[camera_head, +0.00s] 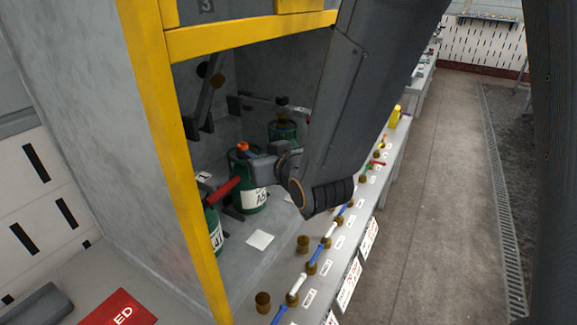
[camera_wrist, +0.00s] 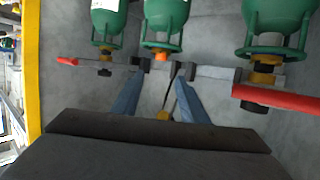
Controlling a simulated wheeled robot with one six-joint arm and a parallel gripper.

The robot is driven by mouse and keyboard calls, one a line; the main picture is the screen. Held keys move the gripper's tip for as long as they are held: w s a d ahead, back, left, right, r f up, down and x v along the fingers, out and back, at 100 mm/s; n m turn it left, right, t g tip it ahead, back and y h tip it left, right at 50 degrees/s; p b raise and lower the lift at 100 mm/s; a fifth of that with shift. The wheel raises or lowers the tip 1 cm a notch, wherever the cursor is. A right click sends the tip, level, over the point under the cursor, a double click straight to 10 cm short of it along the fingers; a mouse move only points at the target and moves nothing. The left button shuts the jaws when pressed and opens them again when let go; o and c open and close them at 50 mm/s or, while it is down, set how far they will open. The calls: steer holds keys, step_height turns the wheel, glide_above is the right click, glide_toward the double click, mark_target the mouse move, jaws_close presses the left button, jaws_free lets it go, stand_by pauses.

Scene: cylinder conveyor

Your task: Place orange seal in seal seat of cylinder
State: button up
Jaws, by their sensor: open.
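A small orange piece, which looks like the orange seal (camera_head: 243,147), shows at the top of the middle green cylinder (camera_head: 249,196). In the wrist view the orange seal (camera_wrist: 160,54) is at that cylinder's (camera_wrist: 165,14) collar. Whether it sits fully in the seat cannot be told. My gripper (camera_wrist: 158,72) is open and its two blue-grey fingers are apart, with nothing seen held between them. The fingertips are close to the seal, which shows just beyond the gap. In the head view my arm hides much of the gripper.
A green cylinder with a red handle (camera_head: 222,190) is at the left; another cylinder (camera_head: 284,131) stands behind. Yellow frame posts (camera_head: 172,150) bound the bay. A bench (camera_head: 330,262) with several coloured pieces runs along the right. The aisle floor (camera_head: 430,200) is clear.

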steer(key=s+d+f+m+g+h, duration=0.1)
steer(key=d+f+g+h, duration=0.1)
steer(key=d+f, duration=0.35)
steer(key=s+d+f+m+g+h, duration=0.1)
steer(key=d+f+m+g+h, duration=0.1)
steer(key=d, duration=0.6)
steer(key=s+d+f+m+g+h, duration=0.2)
steer(key=s+d+g, duration=0.5)
steer(key=s+d, duration=0.4)
steer(key=s, duration=0.3)
steer(key=shift+d+f+g+h, duration=0.15)
steer(key=shift+d+g+h, duration=0.15)
steer(key=shift+d, duration=0.05)
steer(key=shift+w+f, duration=0.1)
steer(key=shift+f, duration=0.05)
